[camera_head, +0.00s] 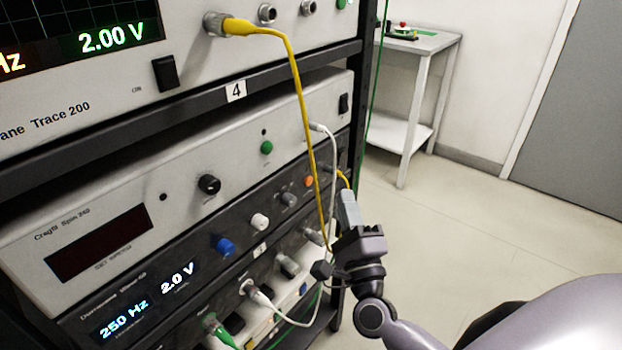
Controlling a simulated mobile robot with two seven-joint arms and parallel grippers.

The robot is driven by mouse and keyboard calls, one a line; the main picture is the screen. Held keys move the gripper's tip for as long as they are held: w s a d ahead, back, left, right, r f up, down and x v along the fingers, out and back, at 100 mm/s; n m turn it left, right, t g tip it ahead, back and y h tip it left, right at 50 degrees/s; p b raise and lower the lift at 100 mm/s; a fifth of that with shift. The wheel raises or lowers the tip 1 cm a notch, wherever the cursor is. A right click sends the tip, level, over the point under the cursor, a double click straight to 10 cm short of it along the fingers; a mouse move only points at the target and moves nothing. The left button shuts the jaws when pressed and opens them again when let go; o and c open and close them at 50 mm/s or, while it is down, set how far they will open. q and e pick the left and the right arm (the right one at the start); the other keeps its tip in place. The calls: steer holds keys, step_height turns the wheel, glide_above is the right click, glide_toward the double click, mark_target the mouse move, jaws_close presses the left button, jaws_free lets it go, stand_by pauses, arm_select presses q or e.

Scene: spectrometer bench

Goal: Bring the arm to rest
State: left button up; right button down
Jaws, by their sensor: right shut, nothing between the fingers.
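My right gripper (347,205) is in front of the right side of the equipment rack, its fingers directed up and away from me. It is shut and empty. The yellow cable (305,115) hangs from the top instrument and runs down just left of the gripper; whether they touch I cannot tell. My right arm comes in from the lower right. My left gripper is not in view.
The rack holds an upper instrument (150,105) reading 2.00 V, a light panel (110,210) and a dark unit (190,245) reading 250 Hz. A white cable (332,150) hangs near the gripper. A side table (433,42) stands behind. The floor (470,210) right of the rack is clear.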

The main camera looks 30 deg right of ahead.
steer(key=shift+s+d, duration=0.2)
steer(key=shift+s, duration=0.3)
steer(key=s+a+f+n+g+y+p, duration=0.55)
steer(key=a+f+n+y, duration=0.4)
steer(key=n, duration=0.95)
steer(key=s+f+n+g+p, duration=0.1)
steer(key=s+f+n+g, duration=0.5)
steer(key=s+f+n, duration=0.2)
steer(key=shift+s+a+f+n, duration=0.3)
steer(key=shift+s+f, duration=0.2)
steer(key=shift+s, duration=0.35)
steer(key=shift+h, duration=0.25)
